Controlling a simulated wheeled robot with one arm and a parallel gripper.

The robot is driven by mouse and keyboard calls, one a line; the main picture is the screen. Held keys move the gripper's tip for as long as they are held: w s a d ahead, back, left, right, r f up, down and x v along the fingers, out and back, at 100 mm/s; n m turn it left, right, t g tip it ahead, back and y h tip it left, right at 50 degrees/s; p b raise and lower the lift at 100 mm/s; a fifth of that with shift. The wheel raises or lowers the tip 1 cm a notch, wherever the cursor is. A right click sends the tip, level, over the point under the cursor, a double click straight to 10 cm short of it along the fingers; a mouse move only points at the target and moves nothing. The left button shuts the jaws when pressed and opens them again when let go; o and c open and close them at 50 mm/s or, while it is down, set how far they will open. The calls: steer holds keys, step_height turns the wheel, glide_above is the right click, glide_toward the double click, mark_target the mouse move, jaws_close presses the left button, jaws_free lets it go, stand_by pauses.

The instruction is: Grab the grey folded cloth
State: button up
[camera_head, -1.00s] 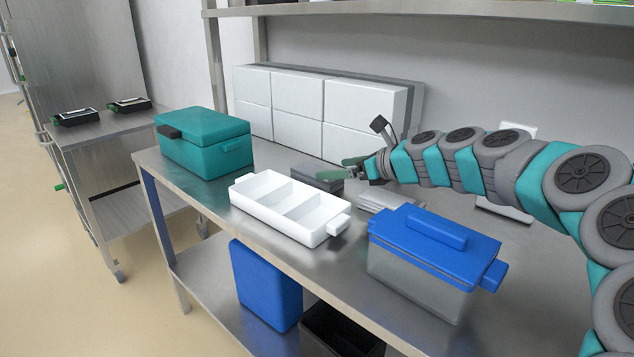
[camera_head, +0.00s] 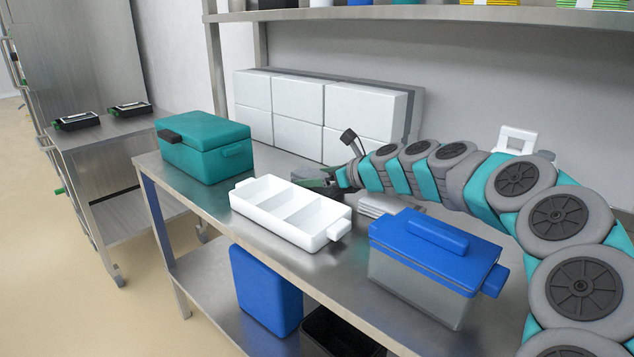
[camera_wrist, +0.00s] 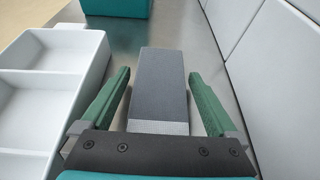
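The grey folded cloth (camera_wrist: 160,78) looks like a flat dark grey rectangular block with a lighter textured near end. It lies on the steel bench in the wrist view, lengthwise between my fingers. My gripper (camera_wrist: 159,73) is open, with one green finger on each side of the cloth. A gap shows on both sides, and nothing is held. In the head view my gripper (camera_head: 319,183) is low behind the white tray and largely hides the cloth.
The white divided tray (camera_head: 236,197) stands close on the left in the wrist view. White boxes (camera_head: 365,108) line the back. A teal box (camera_head: 205,150) stands beyond. A blue-lidded container (camera_head: 425,280) and a pale flat stack (camera_head: 377,204) are nearer.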

steer(key=c, duration=1.2)
